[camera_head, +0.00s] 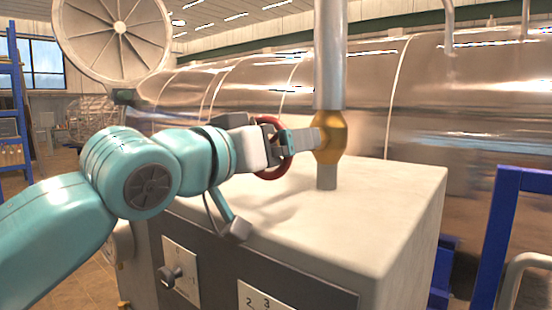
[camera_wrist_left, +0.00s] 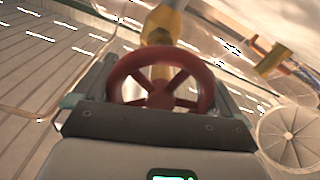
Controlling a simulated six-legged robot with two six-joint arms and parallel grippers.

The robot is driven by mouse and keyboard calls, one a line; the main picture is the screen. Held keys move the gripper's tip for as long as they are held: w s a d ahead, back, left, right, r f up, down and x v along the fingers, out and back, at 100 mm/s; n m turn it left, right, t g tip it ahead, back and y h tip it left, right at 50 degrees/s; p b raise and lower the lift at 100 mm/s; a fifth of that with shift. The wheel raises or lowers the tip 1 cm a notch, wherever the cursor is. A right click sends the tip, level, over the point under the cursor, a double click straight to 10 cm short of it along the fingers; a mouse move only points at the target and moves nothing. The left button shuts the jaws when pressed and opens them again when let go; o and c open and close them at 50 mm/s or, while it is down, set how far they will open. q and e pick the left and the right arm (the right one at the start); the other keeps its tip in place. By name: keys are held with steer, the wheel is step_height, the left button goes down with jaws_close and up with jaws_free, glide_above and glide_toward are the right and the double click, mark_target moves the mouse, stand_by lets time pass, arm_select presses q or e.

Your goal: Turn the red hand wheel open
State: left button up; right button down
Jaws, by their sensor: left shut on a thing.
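The red hand wheel (camera_head: 271,174) stands upright on the left side of a brass-coloured valve body (camera_head: 329,138), joined to it by a short grey stem. In the left wrist view the wheel (camera_wrist_left: 118,74) fills the middle, with its spokes and hub facing me and the valve body (camera_wrist_left: 162,24) behind it. My left gripper (camera_head: 283,142) reaches in from the left and is shut on the wheel, with a finger at either side of its rim. The gripper hides part of the wheel in the head view. My right gripper is not in view.
A grey vertical pipe (camera_head: 330,60) runs through the valve down to a pale cabinet (camera_head: 350,225) with a knob (camera_head: 171,275) on its front. A large shiny vacuum tank (camera_head: 450,95) lies behind. A blue frame (camera_head: 500,230) stands at the right.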

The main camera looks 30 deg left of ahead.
arm_select(q)
steer(key=n+b, duration=0.2)
steer(key=n, duration=0.3)
steer(key=shift+f+n+b, duration=0.15)
steer(key=shift+n+b, duration=0.25)
steer(key=n+b, duration=0.2)
steer(key=n, duration=0.3)
steer(key=n+b, duration=0.1)
steer(key=n, duration=0.3)
steer(key=shift+n, duration=0.3)
steer(key=shift+n+b, duration=0.55)
steer(key=shift+n, duration=1.45)
steer(key=o, duration=0.6)
steer(key=shift+a, duration=0.1)
